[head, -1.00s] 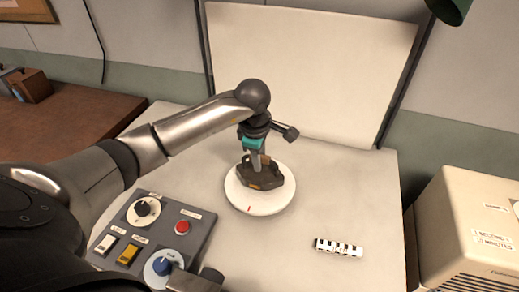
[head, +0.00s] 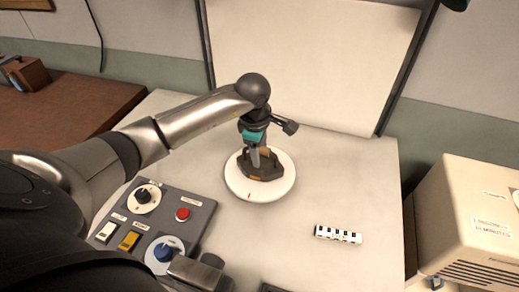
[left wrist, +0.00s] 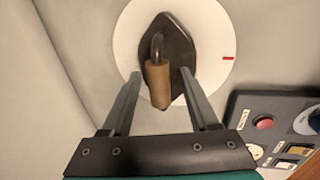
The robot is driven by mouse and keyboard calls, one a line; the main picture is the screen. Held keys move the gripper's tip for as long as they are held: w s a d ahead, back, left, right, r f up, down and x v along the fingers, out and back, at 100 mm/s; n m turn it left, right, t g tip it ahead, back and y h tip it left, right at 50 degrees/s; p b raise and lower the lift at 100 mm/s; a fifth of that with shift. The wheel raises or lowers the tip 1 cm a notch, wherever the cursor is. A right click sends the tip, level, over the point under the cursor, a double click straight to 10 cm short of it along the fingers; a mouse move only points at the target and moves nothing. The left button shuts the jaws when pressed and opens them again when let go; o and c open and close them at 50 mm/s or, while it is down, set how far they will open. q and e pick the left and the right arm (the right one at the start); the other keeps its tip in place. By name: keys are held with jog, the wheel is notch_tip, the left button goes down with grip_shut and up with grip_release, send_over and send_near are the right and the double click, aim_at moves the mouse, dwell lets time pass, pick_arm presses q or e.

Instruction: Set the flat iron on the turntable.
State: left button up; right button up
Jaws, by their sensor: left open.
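The flat iron (head: 262,171), a dark pointed base with a brown handle, rests on the round white turntable (head: 233,184). In the left wrist view the iron (left wrist: 177,44) lies near the middle of the turntable (left wrist: 214,30), its tan handle pointing toward my gripper. My left gripper (head: 258,160) is directly over the iron. In the left wrist view its two fingers (left wrist: 165,88) are apart, one on each side of the handle, with gaps between. The gripper hides part of the iron in the head view.
A control panel (head: 197,215) with knobs, a red button and switches stands left of the turntable. A black-and-white scale bar (head: 338,234) lies to the right. A white backdrop board (head: 310,65) stands behind. A beige box (head: 468,225) is at far right. The table right of the turntable is mostly clear.

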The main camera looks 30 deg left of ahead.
aim_at(257, 169)
pick_arm(q)
jog(key=shift+r, duration=0.1)
notch_tip(257, 169, up, 12)
jog(key=s, duration=0.2)
jog(key=shift+s+d+p, duration=0.15)
jog(key=shift+d+p, duration=0.1)
jog(key=shift+p, duration=0.2)
